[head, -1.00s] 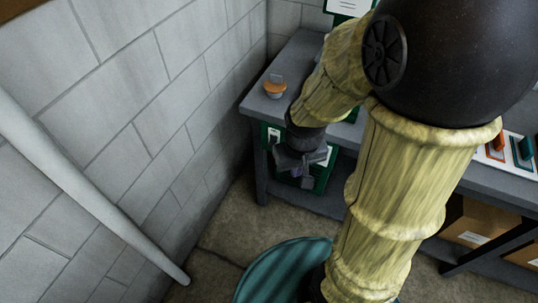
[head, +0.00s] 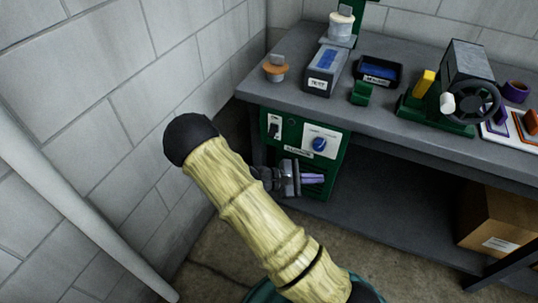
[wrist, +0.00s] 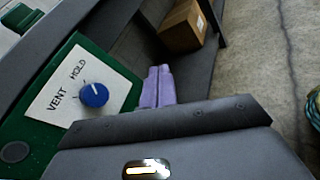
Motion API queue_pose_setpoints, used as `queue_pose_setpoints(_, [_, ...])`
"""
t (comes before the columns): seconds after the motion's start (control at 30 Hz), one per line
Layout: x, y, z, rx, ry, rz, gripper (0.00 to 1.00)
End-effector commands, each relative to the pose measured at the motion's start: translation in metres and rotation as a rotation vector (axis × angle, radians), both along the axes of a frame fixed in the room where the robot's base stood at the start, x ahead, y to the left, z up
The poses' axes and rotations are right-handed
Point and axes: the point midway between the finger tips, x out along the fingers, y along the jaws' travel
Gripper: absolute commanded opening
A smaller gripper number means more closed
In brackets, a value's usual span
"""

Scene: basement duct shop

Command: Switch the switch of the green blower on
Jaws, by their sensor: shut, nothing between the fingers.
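The green blower (head: 331,178) is a green cabinet under the left end of the bench. A white plate with a dark switch (head: 273,128) is at the left of its front; its setting is too small to tell. Right of it is a white plate with a blue knob (head: 319,144). In the wrist view this knob (wrist: 94,95) sits beside the words VENT and HOLD. My gripper (head: 318,179) is in front of the lower front, below the knob, fingers pointing right. Its purple fingers (wrist: 158,87) are together and empty, right of the knob plate.
The grey bench (head: 400,114) carries a grey box (head: 325,71), a black tray (head: 379,72) and a machine with a black handwheel (head: 474,101). A cardboard box (head: 492,228) is on the lower shelf. A block wall (head: 90,80) and white pipe (head: 85,215) stand at left.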

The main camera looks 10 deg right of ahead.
Motion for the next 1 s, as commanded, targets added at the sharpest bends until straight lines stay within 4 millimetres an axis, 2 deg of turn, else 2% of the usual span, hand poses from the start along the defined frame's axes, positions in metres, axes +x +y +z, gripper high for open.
queue_pose_setpoints(0.03, [0.013, 0.003, -0.022, -0.086, 0.025, 0.069, 0.0])
queue_pose_setpoints(0.17, [0.048, 0.019, -0.043, -0.301, 0.067, 0.249, 0.0])
queue_pose_setpoints(0.27, [0.075, 0.041, -0.062, -0.467, 0.086, 0.397, 0.0])
queue_pose_setpoints(0.4, [0.108, 0.085, -0.09, -0.691, 0.096, 0.615, 0.0])
queue_pose_setpoints(0.5, [0.123, 0.115, -0.106, -0.814, 0.091, 0.743, 0.0])
queue_pose_setpoints(0.6, [0.13, 0.135, -0.115, -0.885, 0.086, 0.821, 0.0])
queue_pose_setpoints(0.67, [0.131, 0.14, -0.117, -0.904, 0.084, 0.842, 0.0])
queue_pose_setpoints(1.0, [0.132, 0.141, -0.115, -0.907, 0.084, 0.846, 0.0])
